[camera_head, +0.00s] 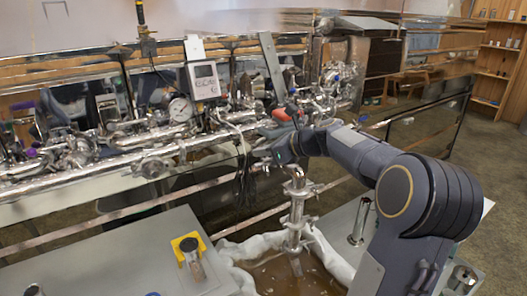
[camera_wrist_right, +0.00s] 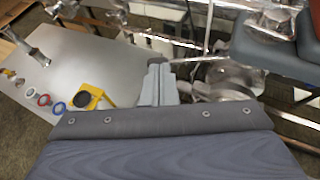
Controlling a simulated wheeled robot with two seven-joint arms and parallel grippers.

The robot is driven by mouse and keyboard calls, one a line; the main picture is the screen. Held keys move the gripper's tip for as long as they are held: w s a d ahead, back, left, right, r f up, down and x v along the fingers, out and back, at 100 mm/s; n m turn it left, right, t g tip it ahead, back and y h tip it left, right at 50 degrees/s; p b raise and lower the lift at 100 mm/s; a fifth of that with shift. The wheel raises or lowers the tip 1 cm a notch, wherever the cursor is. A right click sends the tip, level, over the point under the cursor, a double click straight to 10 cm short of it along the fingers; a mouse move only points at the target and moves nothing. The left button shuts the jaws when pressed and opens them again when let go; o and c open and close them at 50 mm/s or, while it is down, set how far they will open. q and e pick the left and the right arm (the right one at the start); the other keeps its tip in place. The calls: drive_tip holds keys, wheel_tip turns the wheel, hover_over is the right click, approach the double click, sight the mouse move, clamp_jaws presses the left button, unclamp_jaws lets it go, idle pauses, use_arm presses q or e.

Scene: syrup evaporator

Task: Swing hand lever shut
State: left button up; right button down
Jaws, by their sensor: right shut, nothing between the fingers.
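An orange-red handle (camera_head: 283,114), which looks like the hand lever, is on the shiny pipework in the head view. It sits just above my right gripper, and I cannot tell how far it is swung. My right gripper (camera_head: 268,148) is at the front of the pipes, partly hidden by its own wrist. In the right wrist view its fingers (camera_wrist_right: 158,84) are together with nothing between them. I cannot tell whether they touch the lever. My left gripper is not in view.
A vertical metal pipe (camera_head: 296,210) stands below my right forearm, above a brown basin with white wrapping. A grey table (camera_head: 110,262) at front left carries a yellow-based piece (camera_head: 187,243). A gauge (camera_head: 180,109) and a digital box (camera_head: 203,80) rise above the pipes.

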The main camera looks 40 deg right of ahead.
drive_tip(key=shift+m+h, duration=0.4)
drive_tip(key=shift+w+a+r+p, duration=0.1)
drive_tip(key=shift+w+a+p, duration=0.4)
drive_tip(key=shift+w+p, duration=0.35)
drive_tip(key=shift+w+a+p, duration=0.5)
drive_tip(key=shift+w+p, duration=0.1)
drive_tip(key=shift+w, duration=0.35)
drive_tip(key=shift+w+a+p, duration=0.2)
drive_tip(key=shift+w+p, duration=0.15)
drive_tip(key=shift+w, duration=0.3)
